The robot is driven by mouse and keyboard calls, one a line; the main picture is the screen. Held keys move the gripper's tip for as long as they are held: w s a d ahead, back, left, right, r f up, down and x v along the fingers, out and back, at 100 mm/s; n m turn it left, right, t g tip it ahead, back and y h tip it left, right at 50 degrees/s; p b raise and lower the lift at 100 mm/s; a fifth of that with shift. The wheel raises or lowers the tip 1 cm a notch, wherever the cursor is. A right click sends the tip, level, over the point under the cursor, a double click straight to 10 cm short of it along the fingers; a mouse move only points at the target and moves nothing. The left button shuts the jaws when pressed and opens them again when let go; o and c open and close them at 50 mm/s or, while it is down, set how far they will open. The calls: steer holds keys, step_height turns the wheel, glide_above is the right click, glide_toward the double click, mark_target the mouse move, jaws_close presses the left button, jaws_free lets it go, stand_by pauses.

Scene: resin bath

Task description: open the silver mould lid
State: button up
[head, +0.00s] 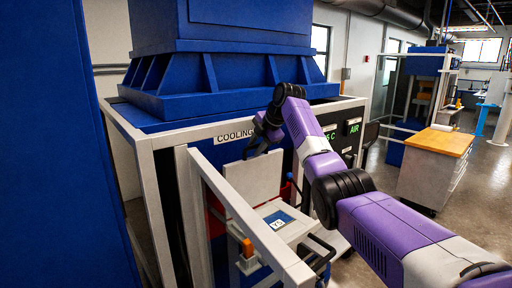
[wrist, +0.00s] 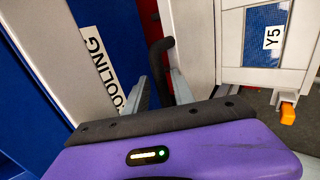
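A light grey, silver-looking panel (head: 255,178), which appears to be the mould lid, stands upright behind a flat white frame with a blue mesh insert marked Y5 (head: 278,222). In the wrist view the panel (wrist: 192,40) shows beside the Y5 frame (wrist: 266,38). A black bar handle (wrist: 160,65) is on the panel's left side. My gripper (head: 257,150) is at the panel's upper edge. In the wrist view its two grey fingers (wrist: 161,85) are apart, with the handle's lower end between them. I cannot tell whether they touch it.
A blue machine hood (head: 220,70) on a white frame hangs above, with a COOLING sign (head: 235,136). A white rail (head: 245,215) runs in front. An orange block (head: 247,248) is near the Y5 frame. A wood-topped cabinet (head: 435,165) stands right, with open floor around it.

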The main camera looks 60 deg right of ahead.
steer(key=shift+s+f, duration=0.1)
steer(key=shift+f, duration=0.2)
